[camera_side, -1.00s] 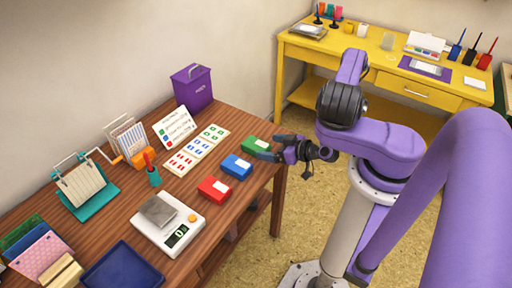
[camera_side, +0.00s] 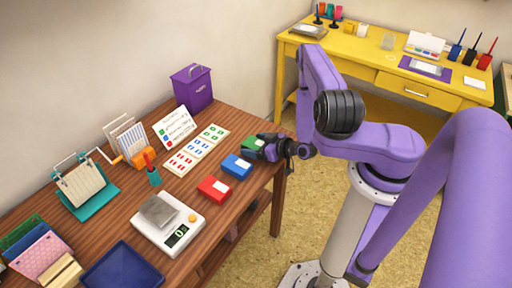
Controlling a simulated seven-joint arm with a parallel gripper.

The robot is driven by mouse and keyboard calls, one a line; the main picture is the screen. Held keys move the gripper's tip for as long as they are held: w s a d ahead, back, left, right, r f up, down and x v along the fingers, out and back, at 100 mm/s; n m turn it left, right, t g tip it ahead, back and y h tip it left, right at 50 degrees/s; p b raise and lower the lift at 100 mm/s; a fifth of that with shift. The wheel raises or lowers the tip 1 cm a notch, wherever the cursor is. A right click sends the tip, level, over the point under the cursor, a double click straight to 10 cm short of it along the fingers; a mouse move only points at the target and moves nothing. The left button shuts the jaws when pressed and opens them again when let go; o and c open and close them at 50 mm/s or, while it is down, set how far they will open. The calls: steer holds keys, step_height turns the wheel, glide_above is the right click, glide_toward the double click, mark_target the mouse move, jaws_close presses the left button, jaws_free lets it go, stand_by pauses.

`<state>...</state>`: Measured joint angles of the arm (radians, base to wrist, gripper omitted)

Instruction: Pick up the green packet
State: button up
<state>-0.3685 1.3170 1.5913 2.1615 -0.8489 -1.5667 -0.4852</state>
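The green packet (camera_side: 250,143) lies on the brown wooden table, at the far end of a row with a blue packet (camera_side: 237,166) and a red packet (camera_side: 214,189). My gripper (camera_side: 256,148) is low over the table's right edge, at the green packet. Its dark fingers cover the packet's right part. The fingers look spread, but whether they touch the packet is hidden at this size.
Left of the packets lies a card with coloured marks (camera_side: 197,150). A purple box (camera_side: 193,88) stands at the back. A yellow desk (camera_side: 375,70) is behind my arm.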

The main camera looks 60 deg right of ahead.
mark_target(256, 144)
steer(key=c, duration=0.9)
steer(key=shift+r, duration=0.1)
steer(key=shift+c, duration=0.2)
step_height(256, 144, up, 10)
steer(key=shift+f, duration=0.1)
